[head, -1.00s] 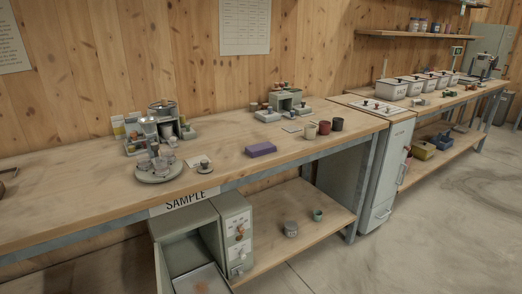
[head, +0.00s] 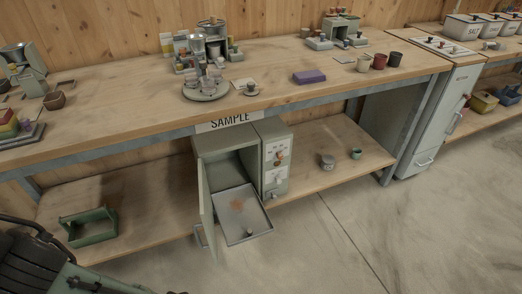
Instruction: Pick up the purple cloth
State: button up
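The purple cloth (head: 309,76) looks like a flat, folded block. It lies on the wooden workbench (head: 130,105), right of the middle, with bare wood in front of it. No gripper fingers can be made out in the head view, and nothing touches the cloth. Dark and grey-green parts at the lower left look like parts of my own body.
Left of the cloth stands a round tray (head: 207,95) with small glasses. Several cups, including a red cup (head: 379,62), stand to its right. Below, the sample cabinet (head: 207,185) has its door open and a tray (head: 240,222) pulled out. A green carrier (head: 88,228) sits on the lower shelf.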

aim_at(312, 76)
jog(key=l+u, duration=0.1)
jog(key=u, duration=0.35)
jog(key=i+l+u, duration=0.1)
jog(key=u, duration=0.3)
jog(key=i+l+u, duration=0.1)
jog(key=l+u, duration=0.2)
jog(key=l, duration=0.3)
jog(key=l+u, duration=0.35)
jog(key=l, duration=0.25)
jog(key=k+l+u, duration=0.2)
jog(key=l, duration=2.55)
